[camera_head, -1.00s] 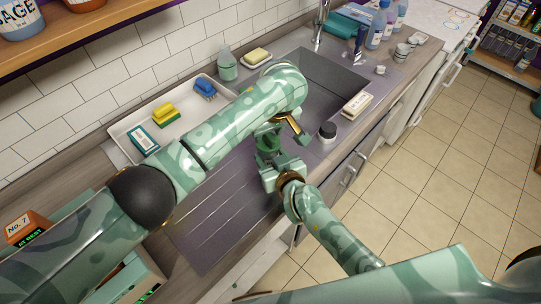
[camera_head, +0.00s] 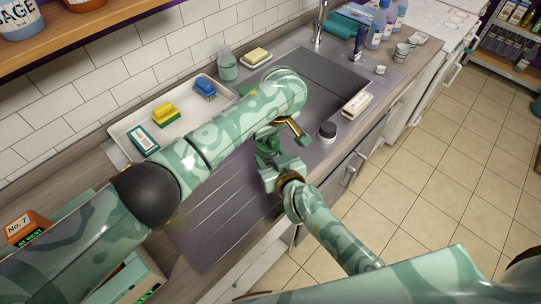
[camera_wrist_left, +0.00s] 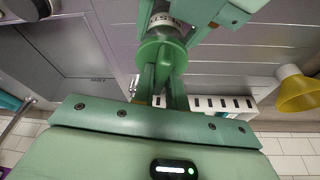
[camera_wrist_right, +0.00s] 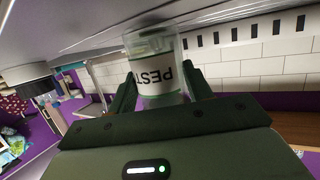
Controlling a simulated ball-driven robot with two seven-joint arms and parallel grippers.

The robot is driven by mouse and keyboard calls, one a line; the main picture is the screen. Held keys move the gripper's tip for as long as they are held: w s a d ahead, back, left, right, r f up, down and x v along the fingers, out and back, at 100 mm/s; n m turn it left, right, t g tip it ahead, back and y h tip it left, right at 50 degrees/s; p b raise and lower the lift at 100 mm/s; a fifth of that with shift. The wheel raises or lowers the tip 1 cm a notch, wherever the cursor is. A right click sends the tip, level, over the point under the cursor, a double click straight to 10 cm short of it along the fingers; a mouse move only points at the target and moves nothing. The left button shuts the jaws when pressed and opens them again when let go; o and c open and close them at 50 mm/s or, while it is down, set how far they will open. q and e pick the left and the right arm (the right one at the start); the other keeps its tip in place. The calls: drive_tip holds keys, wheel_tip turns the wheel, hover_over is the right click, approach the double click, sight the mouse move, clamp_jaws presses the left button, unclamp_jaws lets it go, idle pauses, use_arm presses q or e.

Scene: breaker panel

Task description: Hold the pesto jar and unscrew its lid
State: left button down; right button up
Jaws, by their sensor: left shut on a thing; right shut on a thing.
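The pesto jar (camera_wrist_right: 155,74) shows in the right wrist view, its clear glass body and white PESTO label upside down in the picture. My right gripper (camera_wrist_right: 160,88) is shut on its body, one finger on each side. The jar's green lid (camera_wrist_left: 160,52) shows in the left wrist view, with part of the label beyond it. My left gripper (camera_wrist_left: 162,68) is shut on the lid. In the head view, both grippers meet over the drainboard, and the arms hide most of the jar. I cannot tell whether the lid has turned on the jar.
A white tray (camera_head: 120,130) with sponges lies behind my left arm. The drainboard (camera_head: 215,225) is clear in front.

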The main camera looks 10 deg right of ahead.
use_arm(q)
drive_tip(key=shift+s+a+f+n+y, duration=0.1)
drive_tip(key=shift+f+n+y, duration=0.1)
drive_tip(key=shift+n, duration=0.4)
drive_tip(key=shift+f+n+y, duration=0.1)
drive_tip(key=shift+n+y, duration=0.1)
drive_tip(key=shift+n, duration=0.4)
drive_tip(key=c, duration=1.3)
unclamp_jaws()
drive_tip(key=shift+a, duration=0.1)
drive_tip(key=shift+c, duration=0.2)
drive_tip(key=shift+v, duration=3.2)
